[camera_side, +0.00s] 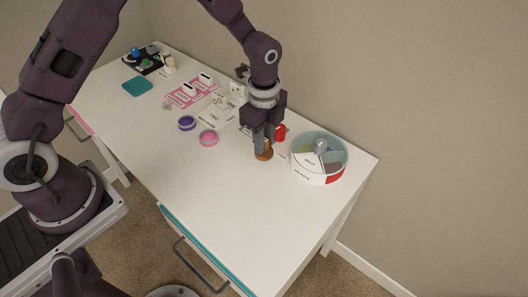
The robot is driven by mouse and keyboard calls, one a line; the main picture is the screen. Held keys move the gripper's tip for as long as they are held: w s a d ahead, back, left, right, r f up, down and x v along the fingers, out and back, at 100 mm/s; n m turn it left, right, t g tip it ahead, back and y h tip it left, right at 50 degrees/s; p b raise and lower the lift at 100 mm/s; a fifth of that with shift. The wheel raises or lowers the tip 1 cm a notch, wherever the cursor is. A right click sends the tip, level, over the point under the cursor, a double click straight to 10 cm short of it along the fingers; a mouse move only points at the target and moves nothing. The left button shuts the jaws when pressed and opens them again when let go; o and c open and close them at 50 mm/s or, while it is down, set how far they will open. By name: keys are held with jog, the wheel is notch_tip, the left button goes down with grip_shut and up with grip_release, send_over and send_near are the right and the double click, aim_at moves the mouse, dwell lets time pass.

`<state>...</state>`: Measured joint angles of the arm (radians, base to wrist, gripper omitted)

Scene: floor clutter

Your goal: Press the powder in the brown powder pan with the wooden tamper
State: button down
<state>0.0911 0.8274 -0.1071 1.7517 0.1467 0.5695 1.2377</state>
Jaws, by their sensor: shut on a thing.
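My gripper (264,142) points down over the white table, toward the back right, and is shut on the wooden tamper (267,146), a small orange-brown piece mostly hidden between the fingers. Directly below the fingertips is the round brown powder pan (263,156), on the table. The tamper's lower end is at or just over the pan; I cannot tell whether it touches the powder. The powder surface is largely hidden by the tamper and fingers.
A round divided tray (302,175) stands close to the right. A red item (280,132) is just behind my gripper. A purple pan (187,123) and a pink pan (208,138) lie to the left. The table's front middle is clear.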

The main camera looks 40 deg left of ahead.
jog(key=c, duration=1.7)
grip_release()
jog(key=shift+r, duration=0.15)
jog(key=shift+c, duration=0.2)
grip_shut()
jog(key=w+a+n, duration=0.9)
jog(key=w+a, duration=0.4)
jog(key=w, duration=0.1)
jog(key=shift+a+f, duration=0.1)
jog(key=shift+f, duration=3.2)
